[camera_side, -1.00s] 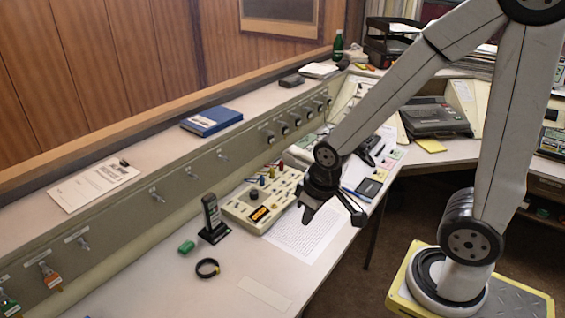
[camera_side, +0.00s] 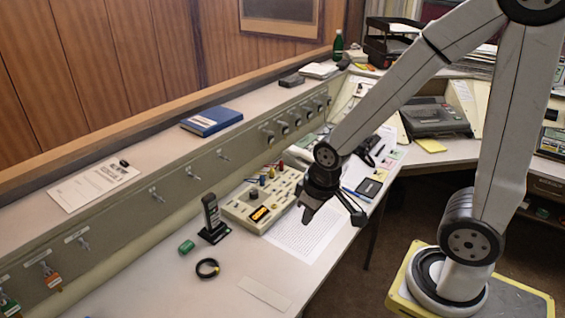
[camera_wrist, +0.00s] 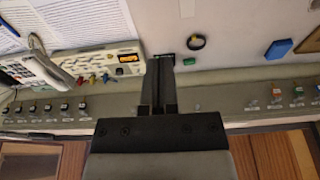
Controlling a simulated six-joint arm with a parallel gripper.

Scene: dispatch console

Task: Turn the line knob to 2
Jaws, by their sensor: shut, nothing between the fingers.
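A beige console box (camera_side: 285,187) sits on the desk with an orange display (camera_side: 260,213), coloured plugs and a dark round knob (camera_side: 254,194), which may be the line knob. Its markings are too small to read. My gripper (camera_side: 306,217) is shut and empty, pointing down by the box's right side in the side view, above the paper sheet. It also shows in the wrist view (camera_wrist: 160,62).
A printed sheet (camera_side: 300,240) lies in front. A sloped panel with switches (camera_side: 158,196) runs behind. The front desk area is mostly clear.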

